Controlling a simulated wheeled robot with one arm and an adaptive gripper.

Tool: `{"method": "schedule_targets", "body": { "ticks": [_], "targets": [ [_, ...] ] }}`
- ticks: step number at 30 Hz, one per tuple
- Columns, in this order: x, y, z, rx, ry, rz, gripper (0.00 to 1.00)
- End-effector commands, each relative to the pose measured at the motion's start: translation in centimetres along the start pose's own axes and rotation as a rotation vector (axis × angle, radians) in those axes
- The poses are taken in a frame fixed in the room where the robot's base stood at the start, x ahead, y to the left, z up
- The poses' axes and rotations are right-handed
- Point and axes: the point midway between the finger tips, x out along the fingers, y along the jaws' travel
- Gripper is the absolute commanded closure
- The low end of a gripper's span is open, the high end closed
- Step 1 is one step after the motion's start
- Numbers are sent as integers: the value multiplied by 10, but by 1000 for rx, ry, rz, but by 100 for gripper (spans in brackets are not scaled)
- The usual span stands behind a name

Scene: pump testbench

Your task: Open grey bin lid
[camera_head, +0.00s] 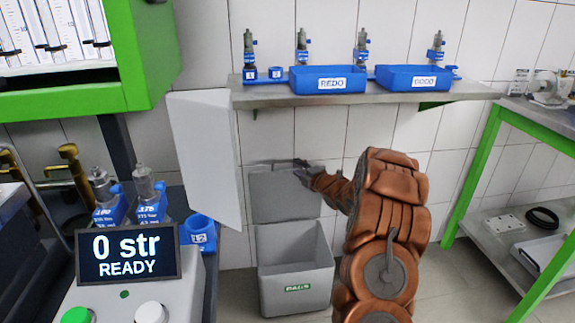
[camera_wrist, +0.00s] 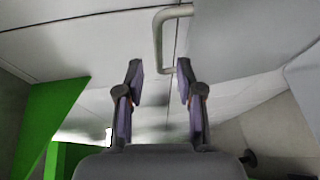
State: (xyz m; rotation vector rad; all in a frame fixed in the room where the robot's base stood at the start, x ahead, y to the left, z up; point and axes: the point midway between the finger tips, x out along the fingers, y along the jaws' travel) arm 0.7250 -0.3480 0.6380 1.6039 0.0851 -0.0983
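The grey bin (camera_head: 295,280) stands on the floor by the wall, with a green "RAGS" label on its front. Its grey lid (camera_head: 285,196) stands raised, near upright, at the back of the bin, and the bin's inside shows. My gripper (camera_head: 300,168) is at the lid's top right edge, small and partly hidden by my arm. In the wrist view the two fingers (camera_wrist: 160,72) are apart. A bent grey bar (camera_wrist: 159,38), which looks like a handle, shows at and beyond the fingertips. I cannot tell whether they touch it.
A wall shelf (camera_head: 360,98) with blue trays is above the bin. A white panel (camera_head: 206,145) stands left of the lid. A bench with a display (camera_head: 128,254) is at left, a green-framed table (camera_head: 478,175) at right. Some floor is free between bin and table.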

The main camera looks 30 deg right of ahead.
Motion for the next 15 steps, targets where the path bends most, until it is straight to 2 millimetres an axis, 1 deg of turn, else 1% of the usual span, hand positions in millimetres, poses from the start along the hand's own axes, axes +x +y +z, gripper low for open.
{"method": "schedule_targets", "body": {
  "ticks": [5, 12, 15],
  "targets": [
    [20, 2, 1, -3, -1, 4, 63],
    [50, 0, 0, -2, -1, -1, 63],
    [59, 0, 0, -1, 0, -1, 63]
  ]
}}
